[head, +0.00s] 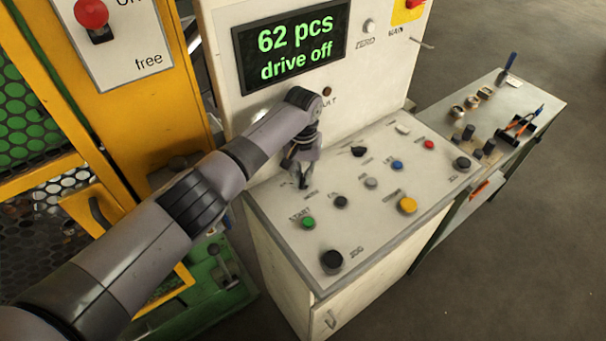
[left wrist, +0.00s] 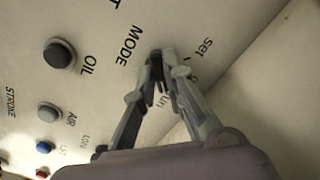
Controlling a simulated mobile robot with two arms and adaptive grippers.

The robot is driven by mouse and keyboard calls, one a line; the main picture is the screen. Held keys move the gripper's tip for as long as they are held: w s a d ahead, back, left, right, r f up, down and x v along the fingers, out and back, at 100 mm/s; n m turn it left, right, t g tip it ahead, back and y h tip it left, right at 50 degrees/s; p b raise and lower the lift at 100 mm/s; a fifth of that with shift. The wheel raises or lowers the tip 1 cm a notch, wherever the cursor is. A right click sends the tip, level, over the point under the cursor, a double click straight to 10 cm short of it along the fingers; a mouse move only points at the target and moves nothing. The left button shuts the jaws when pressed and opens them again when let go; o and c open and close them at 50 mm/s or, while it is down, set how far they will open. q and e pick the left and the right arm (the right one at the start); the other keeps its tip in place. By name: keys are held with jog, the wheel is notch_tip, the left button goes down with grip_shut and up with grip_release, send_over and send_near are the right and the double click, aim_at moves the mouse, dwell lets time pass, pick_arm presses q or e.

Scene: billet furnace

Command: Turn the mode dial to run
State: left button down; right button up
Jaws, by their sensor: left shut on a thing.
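My left gripper (head: 303,182) reaches down to the back left corner of the control panel's sloped top (head: 375,215). In the left wrist view its two fingers (left wrist: 163,60) close together beside the printed word MODE. They are shut on the mode dial, which the fingers mostly hide. The label "set" (left wrist: 209,46) shows right of the fingertips, and a partly covered label ending in "un" (left wrist: 163,101) shows below them. I cannot tell which mark the dial points to. My right gripper is not in view.
The screen (head: 291,44) reads "62 pcs" and "drive off". Near the gripper are a green START button (head: 308,223), a black OIL button (head: 341,201) and a black selector (head: 358,151). A yellow button (head: 407,205) and larger black button (head: 331,261) are nearer. A side table (head: 480,105) holds tools.

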aim_at(303, 179)
pick_arm(q)
jog(key=c, duration=1.7)
grip_release()
jog(key=shift+o, duration=0.2)
notch_tip(303, 179, up, 12)
